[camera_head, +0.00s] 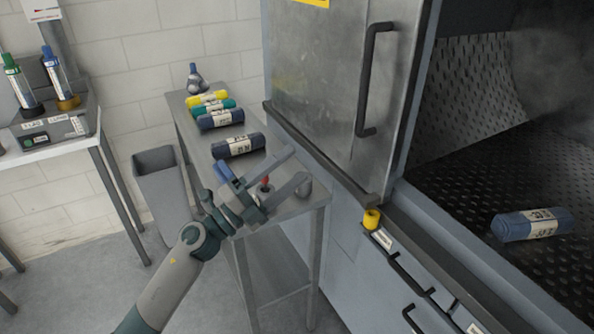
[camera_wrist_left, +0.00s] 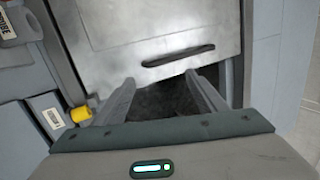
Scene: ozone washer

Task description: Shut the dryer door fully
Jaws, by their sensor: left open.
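The dryer door (camera_head: 318,75) is a worn grey metal panel with a long dark bar handle (camera_head: 375,80). It stands open, and the dark perforated dryer chamber (camera_head: 470,120) shows to its right. A blue rolled bundle (camera_head: 533,224) lies inside the chamber. My left gripper (camera_head: 297,167) is open and empty, left of the door's lower edge and above the small side table, apart from the handle. In the left wrist view, the door (camera_wrist_left: 150,30) and its handle (camera_wrist_left: 178,56) show beyond the open fingers (camera_wrist_left: 161,80). My right gripper is out of view.
The side table (camera_head: 290,212) holds several rolled bundles (camera_head: 208,98) and a small bottle (camera_head: 195,78). A yellow knob (camera_head: 371,219) sits below the door rail (camera_head: 320,152). A grey bin (camera_head: 160,185) stands left of the table. Another table (camera_head: 50,150) with bottles is at far left.

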